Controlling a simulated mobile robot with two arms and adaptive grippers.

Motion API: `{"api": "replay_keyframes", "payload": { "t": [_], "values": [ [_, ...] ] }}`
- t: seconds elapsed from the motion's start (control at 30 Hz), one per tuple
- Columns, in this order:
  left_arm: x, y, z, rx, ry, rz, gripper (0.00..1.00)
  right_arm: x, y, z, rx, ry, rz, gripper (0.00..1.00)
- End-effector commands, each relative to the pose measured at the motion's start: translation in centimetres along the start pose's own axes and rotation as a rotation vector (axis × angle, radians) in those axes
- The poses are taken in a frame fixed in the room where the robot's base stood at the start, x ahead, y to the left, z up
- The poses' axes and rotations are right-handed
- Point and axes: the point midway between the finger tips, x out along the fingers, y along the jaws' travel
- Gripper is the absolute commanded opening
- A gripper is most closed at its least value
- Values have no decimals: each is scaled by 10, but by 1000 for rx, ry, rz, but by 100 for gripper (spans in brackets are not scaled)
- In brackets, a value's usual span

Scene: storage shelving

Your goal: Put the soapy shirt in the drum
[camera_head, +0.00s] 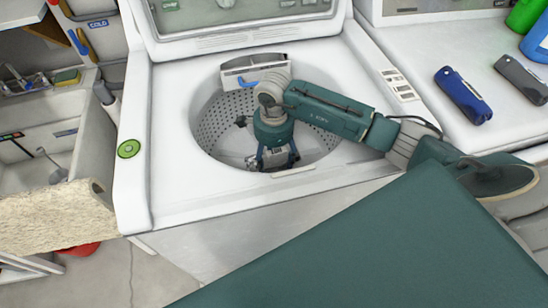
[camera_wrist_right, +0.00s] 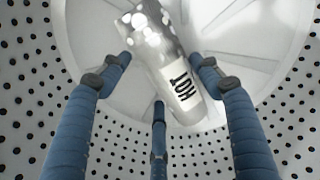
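The drum (camera_head: 212,130) is the perforated metal tub of the open top-loading washer (camera_head: 180,190). My right gripper (camera_head: 274,160) reaches down into it, pointing downward. In the wrist view its three blue fingers (camera_wrist_right: 160,75) are spread apart, with no cloth between them. Beyond the fingertips is a shiny, light, rounded piece marked HOT (camera_wrist_right: 165,60); I cannot tell whether the fingers touch it. The perforated drum wall (camera_wrist_right: 30,100) surrounds them. I cannot make out a shirt in either view. My left gripper is not in view.
A sink (camera_head: 30,180) stands left of the washer, with a tap at its back. A red object (camera_head: 80,248) lies low beneath it. A blue item (camera_head: 463,95), a dark grey item (camera_head: 522,79) and green and blue containers stand on the white surface at right.

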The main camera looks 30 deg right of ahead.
Motion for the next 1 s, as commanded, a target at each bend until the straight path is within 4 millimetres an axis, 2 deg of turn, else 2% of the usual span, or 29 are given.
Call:
{"api": "replay_keyframes", "payload": {
  "t": [0.03,0.1,0.47,0.57,0.73,1.0],
  "values": [
    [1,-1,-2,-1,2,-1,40,0,0,0,0,0,-1,73],
    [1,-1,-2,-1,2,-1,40,0,0,0,0,0,-1,82],
    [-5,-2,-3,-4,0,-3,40,-6,0,0,0,0,0,82],
    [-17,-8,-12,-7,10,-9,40,-19,0,0,1,-1,1,82],
    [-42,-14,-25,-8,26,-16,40,-59,-2,0,0,0,-4,82],
    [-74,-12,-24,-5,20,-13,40,-114,-1,0,1,0,-2,82]
  ]
}}
